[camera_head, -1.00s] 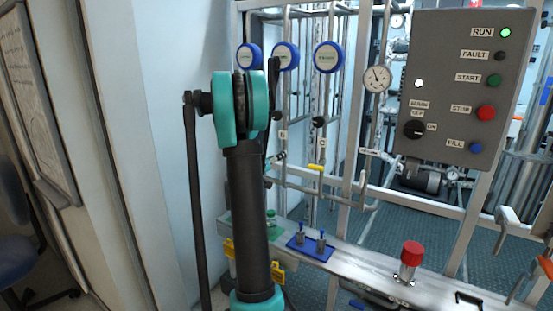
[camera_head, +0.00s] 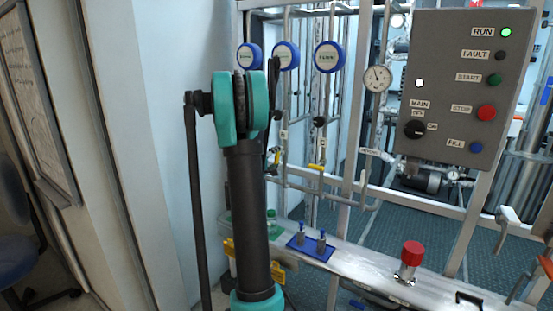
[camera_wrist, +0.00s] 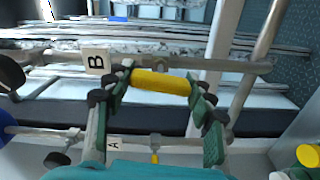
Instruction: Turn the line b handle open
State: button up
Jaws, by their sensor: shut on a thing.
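The line B handle is a yellow bar (camera_wrist: 160,82) in the wrist view, beside the white B label (camera_wrist: 96,60). It lies nearly along its grey pipe (camera_wrist: 238,66), tilted slightly. My gripper (camera_wrist: 158,88) is shut on the bar, with one green and black finger at each end of it. In the head view my gripper (camera_head: 274,157) is small and partly hidden behind my arm, at the pipes below the blue round gauges. The line B handle is hard to make out there.
A second yellow handle (camera_head: 317,167) sits just right of my gripper in the head view. The A label (camera_wrist: 113,143) is below in the wrist view. A control box (camera_head: 460,85) stands right; a bench (camera_head: 370,268) with a red-capped part (camera_head: 412,255) lies below.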

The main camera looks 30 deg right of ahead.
jog(key=shift+n, duration=0.8)
jog(key=o, duration=1.2)
jog(key=shift+a, duration=0.1)
jog(key=v, duration=1.2)
jog(key=shift+f, duration=0.1)
jog(key=shift+s, duration=0.1)
